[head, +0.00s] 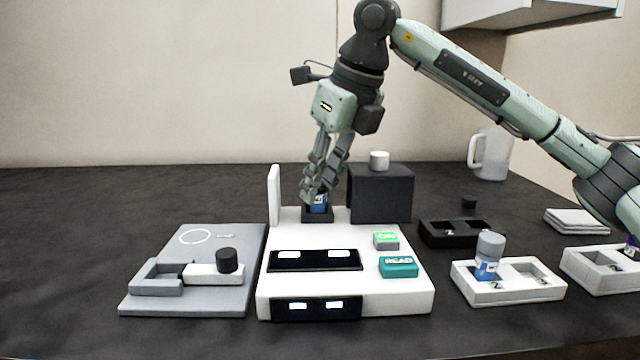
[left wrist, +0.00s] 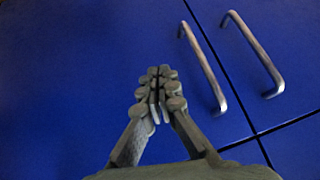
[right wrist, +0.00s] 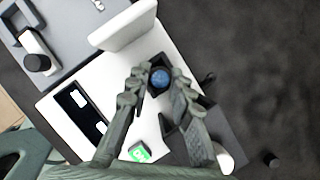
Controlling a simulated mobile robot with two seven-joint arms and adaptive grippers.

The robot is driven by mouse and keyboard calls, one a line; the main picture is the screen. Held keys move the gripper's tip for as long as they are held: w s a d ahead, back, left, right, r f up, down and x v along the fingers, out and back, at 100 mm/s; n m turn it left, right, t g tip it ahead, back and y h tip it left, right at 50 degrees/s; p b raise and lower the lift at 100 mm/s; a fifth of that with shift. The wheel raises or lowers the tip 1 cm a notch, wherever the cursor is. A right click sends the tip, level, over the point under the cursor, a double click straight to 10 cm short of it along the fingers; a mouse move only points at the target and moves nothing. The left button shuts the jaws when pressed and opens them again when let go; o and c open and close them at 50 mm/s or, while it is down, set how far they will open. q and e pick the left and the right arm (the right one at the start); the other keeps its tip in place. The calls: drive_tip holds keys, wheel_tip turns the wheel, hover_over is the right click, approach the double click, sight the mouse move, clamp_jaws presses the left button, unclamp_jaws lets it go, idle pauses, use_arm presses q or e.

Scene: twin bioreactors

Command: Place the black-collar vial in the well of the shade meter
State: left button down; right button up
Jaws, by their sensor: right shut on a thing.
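The shade meter (head: 345,234) is a white unit with dark displays, a teal READ button and a lit green ON button. Its dark square well (head: 318,215) is at the back. My right gripper (head: 319,196) points down over the well, shut on a vial (head: 319,204) with blue showing. The vial's lower end is hidden in the well's mouth. In the right wrist view the vial's round blue top (right wrist: 160,78) sits inside the dark square between the fingertips. Its collar cannot be made out. My left gripper (left wrist: 158,76) is shut and empty, before blue cabinet doors.
A white upright plate (head: 274,195) and a black box (head: 381,194) with a white cap flank the well. A grey fixture (head: 200,245) lies left. Right are a black tray (head: 433,240), a white tray (head: 520,292) holding a grey-capped vial (head: 488,256), another white tray and a mug (head: 492,155).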

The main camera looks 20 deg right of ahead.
use_arm(q)
drive_tip(key=shift+w+r, duration=0.1)
drive_tip(key=shift+w+d+r, duration=0.1)
drive_tip(key=shift+w+d, duration=0.15)
use_arm(e)
drive_tip(key=shift+f, duration=0.1)
drive_tip(key=o, duration=1)
drive_tip(key=shift+c, duration=0.2)
use_arm(q)
drive_tip(key=s+a+f+g+y+p, duration=0.1)
drive_tip(key=s+a+f+g, duration=0.1)
drive_tip(key=s+a, duration=0.2)
drive_tip(key=shift+s+n, duration=0.3)
drive_tip(key=shift+s, duration=0.2)
use_arm(e)
drive_tip(key=v, duration=1.2)
